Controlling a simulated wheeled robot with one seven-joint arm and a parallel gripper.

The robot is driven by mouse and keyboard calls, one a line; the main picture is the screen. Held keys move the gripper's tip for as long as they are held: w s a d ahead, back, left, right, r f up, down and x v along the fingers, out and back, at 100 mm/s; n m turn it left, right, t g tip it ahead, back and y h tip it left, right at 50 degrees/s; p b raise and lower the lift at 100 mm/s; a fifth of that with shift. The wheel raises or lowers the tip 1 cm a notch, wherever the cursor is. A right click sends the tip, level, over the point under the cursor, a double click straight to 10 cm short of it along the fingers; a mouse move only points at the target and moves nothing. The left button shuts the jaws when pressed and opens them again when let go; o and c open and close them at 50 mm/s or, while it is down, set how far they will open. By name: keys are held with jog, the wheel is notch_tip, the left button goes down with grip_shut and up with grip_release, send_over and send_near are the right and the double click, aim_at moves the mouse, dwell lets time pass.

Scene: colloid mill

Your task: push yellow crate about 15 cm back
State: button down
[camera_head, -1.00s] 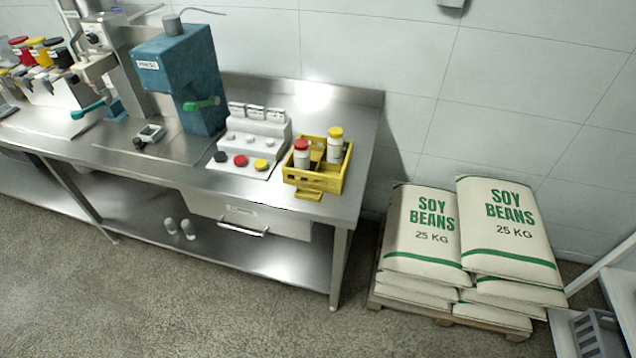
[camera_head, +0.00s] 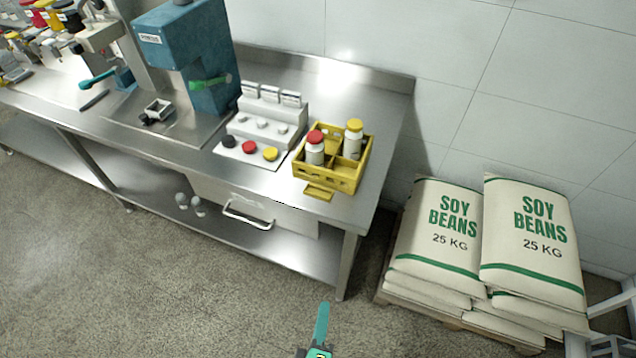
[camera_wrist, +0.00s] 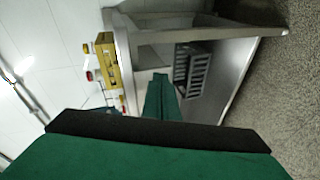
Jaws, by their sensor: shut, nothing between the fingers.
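The yellow crate (camera_head: 338,172) stands near the right end of the steel table (camera_head: 385,165), close to its front edge. It holds a red-capped bottle (camera_head: 314,150) and a yellow-capped bottle (camera_head: 352,142), with a yellow tab at its front. In the wrist view the crate (camera_wrist: 107,60) appears sideways at the upper left, apart from my gripper. My green gripper (camera_head: 321,315) is shut and empty, at the bottom of the head view, over the floor in front of the table. Its green fingers (camera_wrist: 161,98) also show in the wrist view.
A white stepped stand (camera_head: 270,125) with red, yellow and black caps is just left of the crate. The blue mill (camera_head: 185,60) stands farther left. Bare steel lies behind the crate, up to the backsplash. Soy bean sacks (camera_head: 530,235) are stacked right of the table.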

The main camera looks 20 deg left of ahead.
jog(key=w+a+n, duration=0.4)
jog(key=w+n, duration=0.2)
jog(key=n+t+h, duration=0.3)
jog(key=n+t, duration=0.1)
jog(key=n, duration=0.8)
send_near(322, 175)
jog(key=w, duration=0.6)
jog(key=shift+w+r, duration=0.1)
jog(key=shift+w, duration=0.1)
jog(key=w, duration=1.5)
jog(key=shift+w+d, duration=0.25)
jog(key=shift+s, duration=0.15)
